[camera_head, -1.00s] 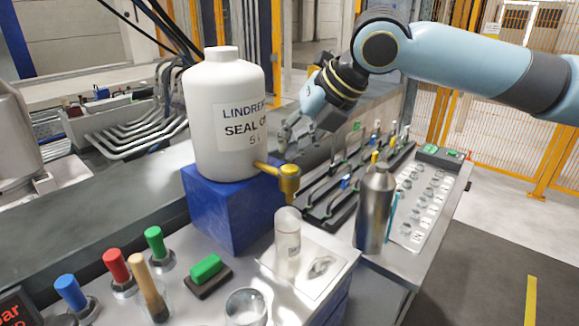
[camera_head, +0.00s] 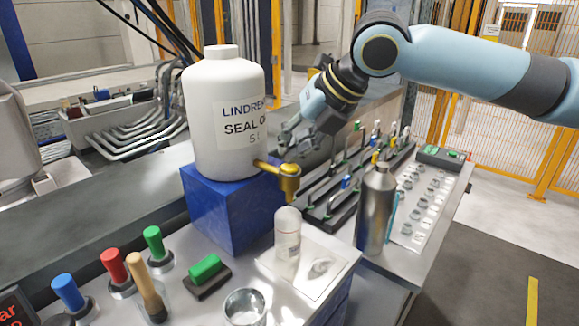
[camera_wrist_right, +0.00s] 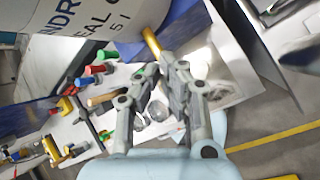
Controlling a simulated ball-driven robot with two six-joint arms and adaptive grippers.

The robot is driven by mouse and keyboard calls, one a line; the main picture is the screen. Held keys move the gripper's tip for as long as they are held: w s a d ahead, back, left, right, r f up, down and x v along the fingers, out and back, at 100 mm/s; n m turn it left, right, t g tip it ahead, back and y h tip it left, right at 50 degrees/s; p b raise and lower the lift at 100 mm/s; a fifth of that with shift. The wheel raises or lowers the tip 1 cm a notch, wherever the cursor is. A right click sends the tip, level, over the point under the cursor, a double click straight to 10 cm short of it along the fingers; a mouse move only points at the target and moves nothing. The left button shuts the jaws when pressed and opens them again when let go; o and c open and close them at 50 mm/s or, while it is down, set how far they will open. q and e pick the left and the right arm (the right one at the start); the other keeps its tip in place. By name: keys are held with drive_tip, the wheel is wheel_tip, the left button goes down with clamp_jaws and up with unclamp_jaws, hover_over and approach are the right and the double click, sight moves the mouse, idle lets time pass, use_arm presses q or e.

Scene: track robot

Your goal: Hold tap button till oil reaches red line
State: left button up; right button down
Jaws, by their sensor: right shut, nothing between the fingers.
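A white oil bottle (camera_head: 215,130) labelled "SEAL OIL 5 l" stands on a blue block (camera_head: 222,205). A brass tap (camera_head: 285,178) sticks out of its lower right side. A clear vessel (camera_head: 288,240) stands upright under the tap on a pale tray (camera_head: 318,284). I cannot make out a red line or the oil level. My right gripper (camera_head: 288,140) is shut and empty, behind and above the tap; whether it touches the tap is not clear. In the right wrist view its fingers (camera_wrist_right: 164,62) lie close to the brass tap (camera_wrist_right: 152,42). My left gripper is not seen.
A steel flask (camera_head: 376,212) stands right of the vessel. A green block (camera_head: 205,270), a glass (camera_head: 245,308) and several coloured-handled tools (camera_head: 112,265) stand at the front left. A rack of small parts (camera_head: 350,180) lies behind the flask.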

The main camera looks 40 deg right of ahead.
drive_tip(key=shift+f+b, duration=0.4)
drive_tip(key=shift+f, duration=0.05)
idle(0.4)
drive_tip(key=shift+r, duration=0.15)
idle(1.4)
drive_tip(key=shift+r+p, duration=0.65)
drive_tip(key=shift+r, duration=0.1)
wheel_tip(320, 180, up, 5)
drive_tip(key=p, duration=0.4)
drive_tip(key=shift+f, duration=0.15)
idle(0.3)
